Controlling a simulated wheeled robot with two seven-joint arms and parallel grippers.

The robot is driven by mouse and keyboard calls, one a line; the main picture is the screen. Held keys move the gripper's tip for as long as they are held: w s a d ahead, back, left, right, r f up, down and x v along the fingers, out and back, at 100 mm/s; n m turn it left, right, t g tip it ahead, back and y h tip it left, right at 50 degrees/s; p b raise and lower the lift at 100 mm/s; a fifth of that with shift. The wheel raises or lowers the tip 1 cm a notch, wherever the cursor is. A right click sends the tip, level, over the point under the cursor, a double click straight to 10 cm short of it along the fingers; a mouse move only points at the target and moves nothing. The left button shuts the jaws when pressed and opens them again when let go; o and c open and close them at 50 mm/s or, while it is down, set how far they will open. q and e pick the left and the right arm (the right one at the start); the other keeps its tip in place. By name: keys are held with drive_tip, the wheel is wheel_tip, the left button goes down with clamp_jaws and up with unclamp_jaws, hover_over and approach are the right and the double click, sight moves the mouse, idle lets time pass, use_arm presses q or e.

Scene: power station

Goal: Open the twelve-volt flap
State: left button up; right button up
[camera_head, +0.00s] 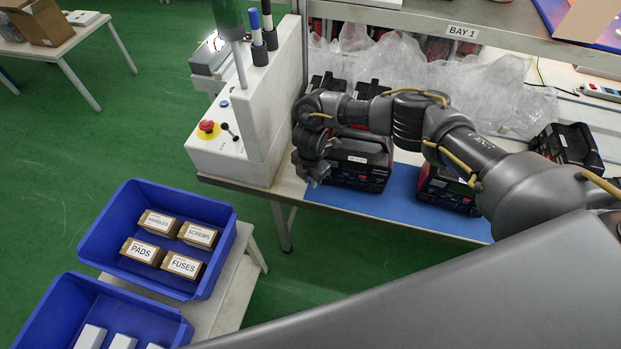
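A black and red power station (360,177) with a label on its upper edge stands on the blue mat (375,213) on the bench. My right gripper (316,177) points down at its left front corner, very close to it. I cannot tell whether they touch. The gripper's fingers are small and dark, so whether they are open or shut is unclear. The twelve-volt flap cannot be made out; the front of the station is seen steeply from above, and my arm covers part of its top. My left gripper is not in view.
A second power station (447,190) stands on the mat to the right, partly behind my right arm. A white machine (250,115) with a red button borders the left. Clear plastic wrap (400,65) lies behind. Blue bins (223,213) stand at lower left.

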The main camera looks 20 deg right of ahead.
clamp_jaws()
drive_tip(key=shift+w+r+m+p, duration=0.1)
drive_tip(key=shift+w+m+p, duration=0.3)
drive_tip(key=shift+m, duration=0.7)
drive_tip(key=shift+w+m, duration=0.2)
drive_tip(key=shift+m, duration=0.3)
drive_tip(key=shift+o, duration=2.1)
unclamp_jaws()
